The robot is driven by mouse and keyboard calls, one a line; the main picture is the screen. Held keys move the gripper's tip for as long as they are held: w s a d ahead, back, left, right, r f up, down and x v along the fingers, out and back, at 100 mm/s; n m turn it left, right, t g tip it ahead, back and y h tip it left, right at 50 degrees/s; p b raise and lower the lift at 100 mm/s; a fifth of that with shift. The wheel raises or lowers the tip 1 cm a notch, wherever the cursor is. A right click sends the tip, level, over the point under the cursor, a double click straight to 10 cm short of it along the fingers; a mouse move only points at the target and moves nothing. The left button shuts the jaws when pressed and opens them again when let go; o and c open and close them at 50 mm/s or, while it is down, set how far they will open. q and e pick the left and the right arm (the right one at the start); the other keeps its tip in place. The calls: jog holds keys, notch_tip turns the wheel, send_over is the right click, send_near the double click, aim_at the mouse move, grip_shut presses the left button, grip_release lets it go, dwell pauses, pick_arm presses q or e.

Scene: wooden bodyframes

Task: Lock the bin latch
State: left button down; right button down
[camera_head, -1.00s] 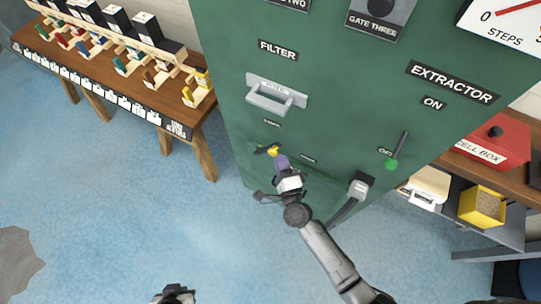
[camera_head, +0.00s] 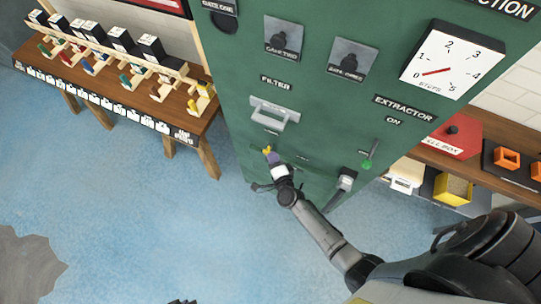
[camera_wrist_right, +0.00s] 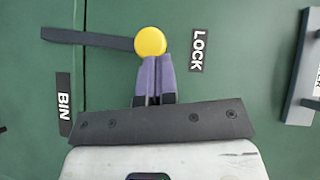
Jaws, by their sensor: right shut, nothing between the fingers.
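The bin latch is a dark bar (camera_wrist_right: 90,38) with a round yellow knob (camera_wrist_right: 150,41) at its right end in the right wrist view. The knob also shows in the head view (camera_head: 267,150), low on the green cabinet. My right gripper (camera_wrist_right: 153,62) is shut and empty. Its purple fingertips are right at the knob's lower edge in the wrist view; I cannot tell whether they touch it. The LOCK label (camera_wrist_right: 197,50) is right of the knob and the BIN label (camera_wrist_right: 64,104) is lower left. Only a dark sliver at the head view's bottom edge may be my left gripper.
The green cabinet (camera_head: 330,115) carries a filter handle (camera_head: 274,112), a green-knobbed extractor lever (camera_head: 368,163) and a steps dial (camera_head: 452,60). A wooden table (camera_head: 180,115) stands left. The blue floor (camera_head: 150,215) is open.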

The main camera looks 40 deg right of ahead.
pick_arm(q)
jog(key=shift+s+a+r, duration=0.1)
jog(key=shift+r, duration=0.2)
pick_arm(e)
jog(key=shift+w+r, duration=0.15)
jog(key=shift+w, duration=0.1)
pick_arm(q)
jog(key=shift+r, duration=0.1)
pick_arm(e)
jog(key=shift+r, duration=0.1)
